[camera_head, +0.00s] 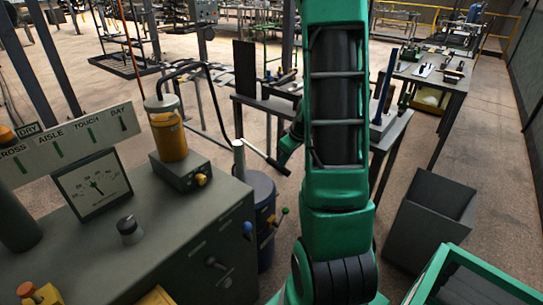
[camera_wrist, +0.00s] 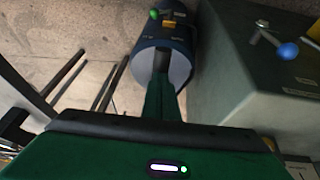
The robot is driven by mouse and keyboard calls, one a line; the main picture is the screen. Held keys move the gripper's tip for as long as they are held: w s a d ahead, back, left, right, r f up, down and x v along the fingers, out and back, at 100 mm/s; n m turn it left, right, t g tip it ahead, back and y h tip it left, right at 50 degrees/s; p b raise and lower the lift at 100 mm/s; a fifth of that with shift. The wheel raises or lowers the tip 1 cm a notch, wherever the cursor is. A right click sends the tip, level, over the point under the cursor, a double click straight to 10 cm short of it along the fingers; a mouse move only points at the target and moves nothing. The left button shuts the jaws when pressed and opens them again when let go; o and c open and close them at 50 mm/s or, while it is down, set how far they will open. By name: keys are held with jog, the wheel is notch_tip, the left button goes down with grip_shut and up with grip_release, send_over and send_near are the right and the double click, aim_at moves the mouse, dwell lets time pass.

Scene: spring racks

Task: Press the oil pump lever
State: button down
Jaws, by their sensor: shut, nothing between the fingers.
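The oil pump (camera_head: 168,130) is an amber cylinder on a grey base with a brass knob, on top of the grey cabinet. A black arched pipe rises from its top. My gripper is shut and empty, partly hidden by my green arm. In the wrist view, my gripper (camera_wrist: 161,65) points at the blue drum (camera_wrist: 184,37); I cannot make out the pump there.
The grey cabinet (camera_head: 180,255) fills the lower left, with a gauge (camera_head: 92,184) and ball-ended handles on its side. The blue drum (camera_head: 262,190) stands beside it. A bench (camera_head: 395,128) and grey bin (camera_head: 432,220) stand right of my arm.

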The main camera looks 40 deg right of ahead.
jog(key=shift+s+a+f, duration=0.1)
jog(key=shift+a+f, duration=0.05)
jog(key=shift+f, duration=0.55)
jog(key=shift+s+f, duration=0.1)
jog(key=shift+s, duration=0.1)
jog(key=shift+w+a+r, duration=0.1)
jog(key=shift+w+r, duration=0.1)
jog(key=shift+r, duration=0.2)
jog(key=v, duration=0.3)
jog(key=shift+w+a+r, duration=0.15)
jog(key=shift+w, duration=0.1)
jog(key=s+r, duration=0.6)
jog(key=r, duration=0.2)
jog(key=shift+s, duration=0.35)
